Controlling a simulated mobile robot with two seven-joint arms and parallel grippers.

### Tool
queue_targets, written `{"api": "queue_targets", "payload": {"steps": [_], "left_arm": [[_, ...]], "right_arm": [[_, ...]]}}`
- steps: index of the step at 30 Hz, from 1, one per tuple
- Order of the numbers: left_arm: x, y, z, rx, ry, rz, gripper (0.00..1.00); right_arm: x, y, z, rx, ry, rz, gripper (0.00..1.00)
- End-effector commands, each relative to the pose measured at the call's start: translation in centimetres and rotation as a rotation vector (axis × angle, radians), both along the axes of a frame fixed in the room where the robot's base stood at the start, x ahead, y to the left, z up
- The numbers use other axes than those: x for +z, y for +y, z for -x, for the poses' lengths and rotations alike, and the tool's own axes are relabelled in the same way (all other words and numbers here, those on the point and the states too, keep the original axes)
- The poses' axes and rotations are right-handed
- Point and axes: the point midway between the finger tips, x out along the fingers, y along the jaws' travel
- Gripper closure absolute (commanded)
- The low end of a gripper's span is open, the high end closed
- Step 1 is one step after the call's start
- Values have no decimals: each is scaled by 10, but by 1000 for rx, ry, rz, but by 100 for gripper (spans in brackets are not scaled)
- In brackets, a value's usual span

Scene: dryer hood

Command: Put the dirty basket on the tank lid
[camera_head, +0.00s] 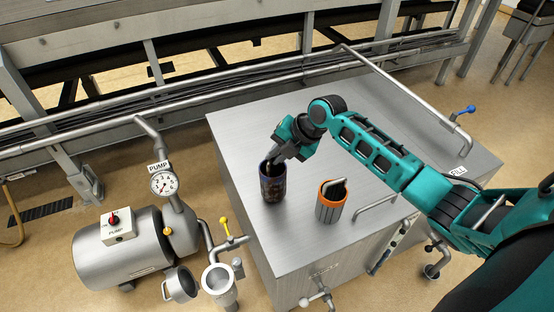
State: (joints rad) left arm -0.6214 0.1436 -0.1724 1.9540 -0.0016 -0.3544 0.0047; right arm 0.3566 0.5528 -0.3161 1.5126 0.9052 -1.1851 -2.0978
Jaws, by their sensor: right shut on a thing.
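The dirty basket (272,189) is a dark, brown-stained cylinder near the left edge of the tank lid (350,120), a broad brushed-metal top. My right gripper (272,160) reaches down from the right over the basket's rim and is shut on it. Its fingertips are partly hidden inside the basket. The basket looks upright; I cannot tell whether its base touches the lid or is slightly above it. My left gripper is out of view.
A second basket (330,205), grey with an orange rim and a handle, stands on the lid to the right. A pump (125,250) with a gauge (164,184) stands at left. A filter housing (218,280) and yellow-handled valve (225,227) stand before the tank. The lid's back is clear.

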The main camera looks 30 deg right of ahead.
Motion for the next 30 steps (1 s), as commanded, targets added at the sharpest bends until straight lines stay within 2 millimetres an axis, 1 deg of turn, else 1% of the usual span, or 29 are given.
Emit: {"api": "queue_targets", "payload": {"steps": [1,3,10,13,14,21,22,30], "left_arm": [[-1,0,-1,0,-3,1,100],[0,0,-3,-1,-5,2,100],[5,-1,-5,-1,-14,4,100],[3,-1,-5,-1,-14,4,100],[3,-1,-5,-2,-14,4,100],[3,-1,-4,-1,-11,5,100],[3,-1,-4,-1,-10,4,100],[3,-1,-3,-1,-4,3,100]], "right_arm": [[-10,1,0,-1,1,-4,100],[-17,0,0,-1,1,-2,100],[-17,0,0,0,-2,0,100],[-20,0,0,0,-2,0,100],[-21,0,0,0,-1,-1,87],[-20,0,0,0,-1,-1,64],[-20,0,0,0,-1,-1,63],[-17,0,0,0,-1,-1,63]]}}
